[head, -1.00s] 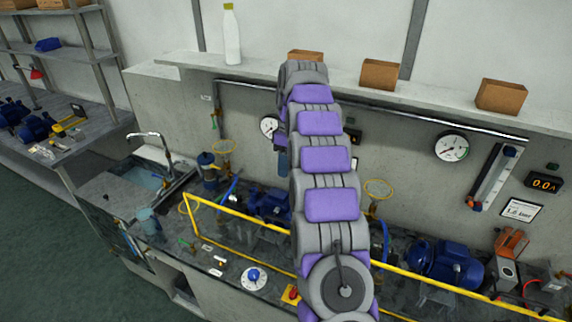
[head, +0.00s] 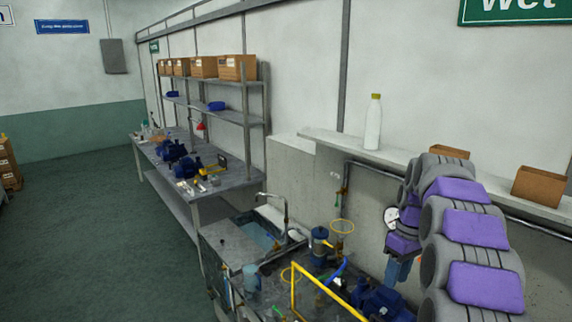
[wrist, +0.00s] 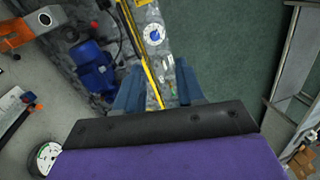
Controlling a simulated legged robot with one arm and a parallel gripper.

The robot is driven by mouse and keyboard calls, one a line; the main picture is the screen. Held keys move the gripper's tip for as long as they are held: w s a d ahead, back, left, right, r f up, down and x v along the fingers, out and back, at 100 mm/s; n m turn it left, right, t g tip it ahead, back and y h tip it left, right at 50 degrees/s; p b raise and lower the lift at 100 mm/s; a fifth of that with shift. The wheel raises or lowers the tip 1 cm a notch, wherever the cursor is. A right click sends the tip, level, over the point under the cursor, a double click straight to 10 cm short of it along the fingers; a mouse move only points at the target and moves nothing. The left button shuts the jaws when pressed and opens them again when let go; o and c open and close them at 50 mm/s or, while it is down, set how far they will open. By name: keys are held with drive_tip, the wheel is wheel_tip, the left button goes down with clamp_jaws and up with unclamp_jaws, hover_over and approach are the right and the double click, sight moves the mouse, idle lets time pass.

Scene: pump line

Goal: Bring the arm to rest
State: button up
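My arm, with purple and grey links, shows at the right of the head view. It rises and bends over at the top. My gripper (head: 398,272) hangs down at the end of the arm in front of the grey back wall. In the wrist view my gripper (wrist: 158,70) shows two blue fingers set apart with a gap between them. Nothing is held; the bench and a yellow rail (wrist: 141,50) show below and beyond the fingers.
The wet bench has a sink (head: 255,235), a yellow frame (head: 294,285) and blue pumps (wrist: 93,68). A white bottle (head: 373,125) and cardboard boxes (head: 540,187) stand on the ledge. A shelved workbench (head: 205,180) is further back. Green floor (head: 110,240) is open at left.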

drive_tip(key=s+a+m+b, duration=0.2)
drive_tip(key=s+a, duration=0.5)
drive_tip(key=s, duration=0.2)
drive_tip(key=s+a+f+m+b, duration=0.1)
drive_tip(key=s+f, duration=0.3)
drive_tip(key=s, duration=0.5)
drive_tip(key=s+a+f+m+h+b, duration=0.1)
drive_tip(key=s+f, duration=0.4)
drive_tip(key=s, duration=0.5)
drive_tip(key=s+a+f+m+b, duration=0.2)
drive_tip(key=s+a+f+b, duration=0.2)
drive_tip(key=s, duration=0.6)
drive_tip(key=shift+s+a+f+h, duration=0.2)
drive_tip(key=shift+a+f+h, duration=0.1)
drive_tip(key=shift+a, duration=0.1)
drive_tip(key=shift+d+m, duration=0.15)
drive_tip(key=shift+m, duration=0.15)
